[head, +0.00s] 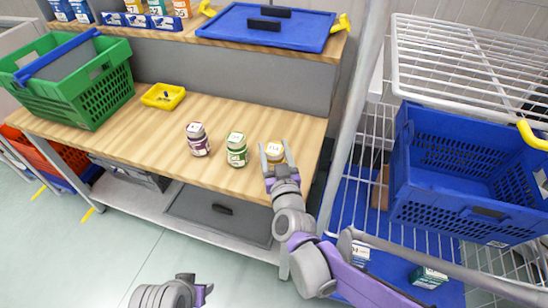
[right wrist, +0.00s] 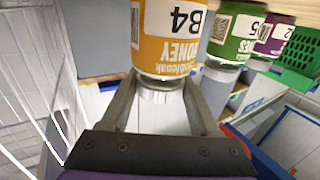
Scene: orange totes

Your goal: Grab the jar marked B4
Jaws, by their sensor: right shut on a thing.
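The jar marked B4 has an orange-yellow honey label (right wrist: 168,35) in the right wrist view. In the head view its white-topped lid (head: 274,149) shows near the right end of the wooden bench. My right gripper (head: 275,156) is shut on this jar, one finger on each side. The gripper hides part of the jar in the head view. In the right wrist view the fingers (right wrist: 168,90) flank its lid end. My left gripper (head: 203,293) is low in the head view, away from the bench. Its jaw opening cannot be made out.
A green-labelled jar (head: 237,150) and a purple-labelled jar (head: 198,140) stand to the left on the bench (head: 120,125). A yellow tray (head: 163,96) and a green basket (head: 100,95) are farther left. A wire rack with a blue crate (head: 440,198) stands at right.

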